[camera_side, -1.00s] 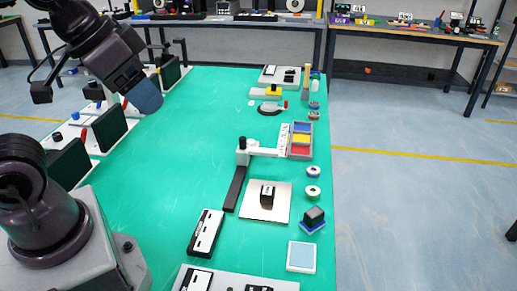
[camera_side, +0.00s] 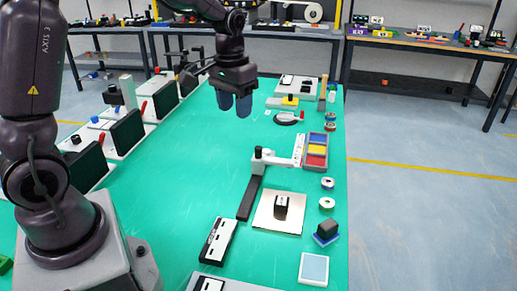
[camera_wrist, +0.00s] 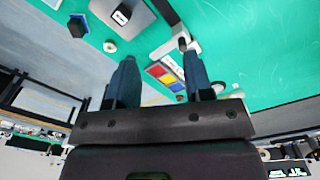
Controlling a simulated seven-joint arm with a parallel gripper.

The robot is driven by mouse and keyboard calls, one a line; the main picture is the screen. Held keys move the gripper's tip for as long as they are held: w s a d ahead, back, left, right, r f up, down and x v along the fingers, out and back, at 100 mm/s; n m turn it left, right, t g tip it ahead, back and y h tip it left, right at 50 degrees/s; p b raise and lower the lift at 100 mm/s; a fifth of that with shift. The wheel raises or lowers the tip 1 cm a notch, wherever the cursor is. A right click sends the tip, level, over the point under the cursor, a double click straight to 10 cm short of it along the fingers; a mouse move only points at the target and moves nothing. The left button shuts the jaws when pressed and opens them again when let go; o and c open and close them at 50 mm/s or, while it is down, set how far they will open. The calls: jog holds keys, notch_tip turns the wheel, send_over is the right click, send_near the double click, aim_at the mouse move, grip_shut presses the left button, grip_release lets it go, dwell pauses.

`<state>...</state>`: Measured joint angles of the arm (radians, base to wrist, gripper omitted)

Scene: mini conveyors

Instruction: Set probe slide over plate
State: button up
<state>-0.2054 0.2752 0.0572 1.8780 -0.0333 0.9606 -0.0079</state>
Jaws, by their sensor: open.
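A pale square plate (camera_side: 265,222) lies on the green table with a black block (camera_side: 281,207) standing on it. Left of the plate is a dark rail (camera_side: 248,198). At the rail's far end stands a post with a dark knob (camera_side: 258,152) and a white arm (camera_side: 282,161) reaching right, beyond the plate rather than over it; this looks like the probe slide. My gripper (camera_side: 234,105) hangs above the table, well behind and left of the slide, with its blue fingers apart and empty. In the wrist view, the open fingers (camera_wrist: 160,62) frame the tray and the knob lies near the right finger.
A tray with red, yellow and blue sections (camera_side: 316,150) lies beside the arm's right end. White reels (camera_side: 327,204) and a dark cube on a blue base (camera_side: 326,232) line the right edge. A black-and-white box (camera_side: 218,242) lies nearer. The table's left-middle is clear.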

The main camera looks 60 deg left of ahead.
jog(key=n+g, duration=0.1)
send_over(258, 147)
jog(key=s+d, duration=0.1)
jog(key=s, duration=0.2)
notch_tip(258, 147, down, 7)
jog(key=w+a+r, duration=0.1)
jog(key=w, duration=0.2)
jog(key=shift+t, duration=0.3)
notch_tip(258, 147, down, 13)
jog(key=shift+r, duration=0.15)
jog(key=shift+c, duration=0.2)
